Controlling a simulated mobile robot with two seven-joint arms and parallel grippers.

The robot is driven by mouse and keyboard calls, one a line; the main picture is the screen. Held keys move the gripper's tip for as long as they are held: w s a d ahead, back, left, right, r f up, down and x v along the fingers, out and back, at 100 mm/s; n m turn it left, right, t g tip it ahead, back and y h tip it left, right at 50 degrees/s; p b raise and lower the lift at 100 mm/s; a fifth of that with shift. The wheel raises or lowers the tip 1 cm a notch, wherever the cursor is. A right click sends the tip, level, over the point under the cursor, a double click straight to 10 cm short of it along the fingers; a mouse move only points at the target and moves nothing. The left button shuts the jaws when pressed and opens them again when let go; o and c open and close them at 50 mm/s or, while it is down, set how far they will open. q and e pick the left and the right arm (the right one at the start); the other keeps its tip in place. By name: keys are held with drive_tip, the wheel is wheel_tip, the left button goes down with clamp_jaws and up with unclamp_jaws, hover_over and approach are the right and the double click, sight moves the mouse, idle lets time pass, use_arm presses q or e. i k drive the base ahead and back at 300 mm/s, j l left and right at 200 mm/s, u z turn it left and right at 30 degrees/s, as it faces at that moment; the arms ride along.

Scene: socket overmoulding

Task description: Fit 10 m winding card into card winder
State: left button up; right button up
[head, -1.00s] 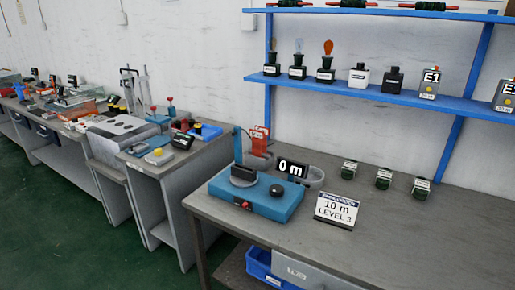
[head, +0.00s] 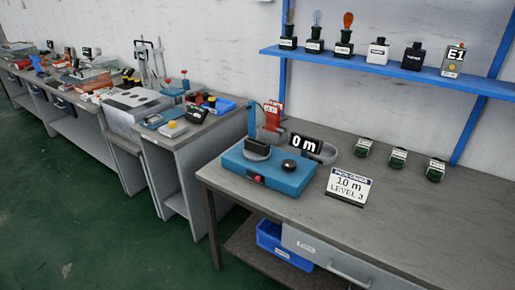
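The card winder (head: 267,173) is a blue box machine on the near table, with a dark round knob, a red button on its front and an upright blue post at the back left. A black display reading "0 m" (head: 305,144) stands at its back right. A sign reading "10 m LEVEL 3" (head: 349,186) stands to the right of the winder. I cannot make out a winding card for certain; a dark flat piece (head: 257,149) stands on the winder's top left. Neither gripper is in view.
Several small dark green items (head: 398,158) stand along the back of the table (head: 440,215). A blue shelf (head: 400,69) with bottles and bulbs hangs above. A blue bin (head: 285,245) sits below, beside a drawer (head: 335,262). Cluttered benches (head: 172,150) run left. The table's right front is clear.

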sight(255, 150)
drive_tip(key=z, duration=0.5)
drive_tip(key=i+j+z, duration=0.1)
drive_tip(key=j+z, duration=0.35)
drive_tip(key=i+j+z, duration=0.1)
drive_tip(key=j+z, duration=0.2)
drive_tip(key=z, duration=0.2)
drive_tip(key=k+j+z, duration=0.1)
drive_tip(key=j+z, duration=0.3)
drive_tip(key=j, duration=0.95)
drive_tip(key=k+j+z, duration=0.1)
drive_tip(key=j, duration=0.4)
